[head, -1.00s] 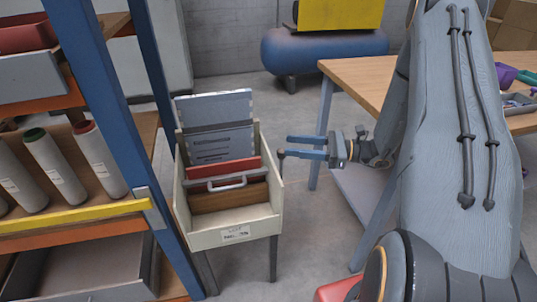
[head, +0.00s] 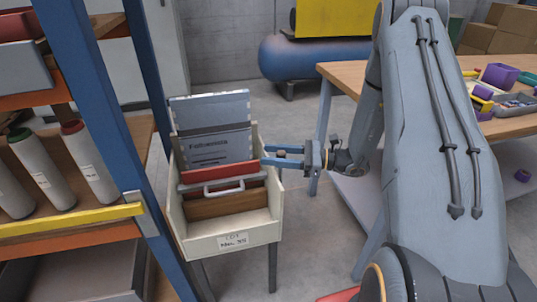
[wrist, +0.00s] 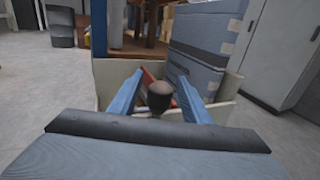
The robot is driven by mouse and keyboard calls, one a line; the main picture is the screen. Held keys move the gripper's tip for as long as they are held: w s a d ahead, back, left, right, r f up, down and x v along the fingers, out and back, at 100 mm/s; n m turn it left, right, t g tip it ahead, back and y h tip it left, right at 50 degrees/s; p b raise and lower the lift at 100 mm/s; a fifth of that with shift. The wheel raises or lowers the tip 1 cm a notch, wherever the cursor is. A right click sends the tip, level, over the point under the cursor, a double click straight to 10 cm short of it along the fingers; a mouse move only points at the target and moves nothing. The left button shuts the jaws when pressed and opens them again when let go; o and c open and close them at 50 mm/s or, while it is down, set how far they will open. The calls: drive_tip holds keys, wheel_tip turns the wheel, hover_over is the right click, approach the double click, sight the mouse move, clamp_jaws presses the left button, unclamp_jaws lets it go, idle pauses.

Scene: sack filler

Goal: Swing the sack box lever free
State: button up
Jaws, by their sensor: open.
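The sack box (head: 231,240) is a cream open-topped box on dark legs, with a label on its front. Grey printed sacks (head: 208,110) stand at its back, with a red panel, a grey plate with a light handle (head: 224,188) and a brown block in front. My gripper (head: 267,155) is open at the box's right wall, fingers pointing left over its edge. In the wrist view, a dark round lever knob (wrist: 159,98) stands between the open blue fingers (wrist: 160,84), with no clear contact. In the head view my fingers hide the knob.
A blue-framed rack (head: 105,120) with white rolls (head: 90,165) stands close on the left of the box. A wooden table (head: 345,78) with coloured parts is on the right. A blue tank (head: 325,55) is behind. Floor between box and table is clear.

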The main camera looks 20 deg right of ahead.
drive_tip(key=shift+x, duration=0.75)
clamp_jaws()
drive_tip(key=shift+s+d, duration=0.1)
drive_tip(key=shift+d, duration=0.05)
